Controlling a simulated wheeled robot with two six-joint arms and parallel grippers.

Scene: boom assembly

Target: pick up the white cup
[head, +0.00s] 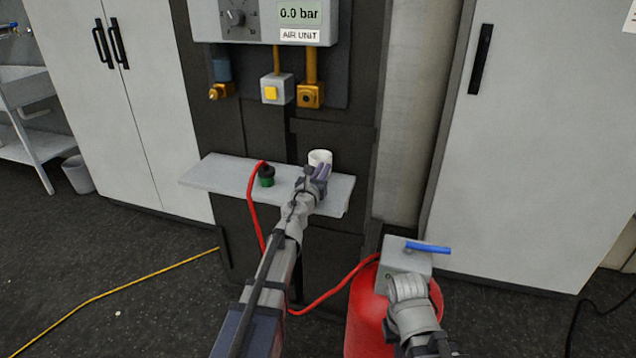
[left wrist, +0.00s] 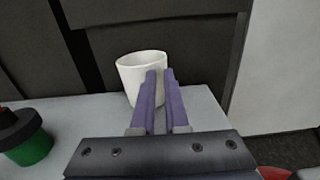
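The white cup (head: 320,156) stands upright at the back of a grey shelf (head: 222,174), near its right part. In the left wrist view, the cup (left wrist: 134,76) is just beyond my left gripper's fingertips, mostly to their left. My left gripper (head: 321,170) is in front of the cup in the head view. In the left wrist view, its purple fingers (left wrist: 163,72) lie close together with a narrow gap, overlapping the cup's right side. I see no cup wall between them, and contact is unclear. My right arm reaches in at lower right; I cannot make out its gripper.
A green and black fitting (head: 266,177) with a red hose stands on the shelf left of the cup. A red tank (head: 364,318) with a blue lever (head: 428,247) stands at lower right. The air unit (head: 262,20) hangs above the shelf.

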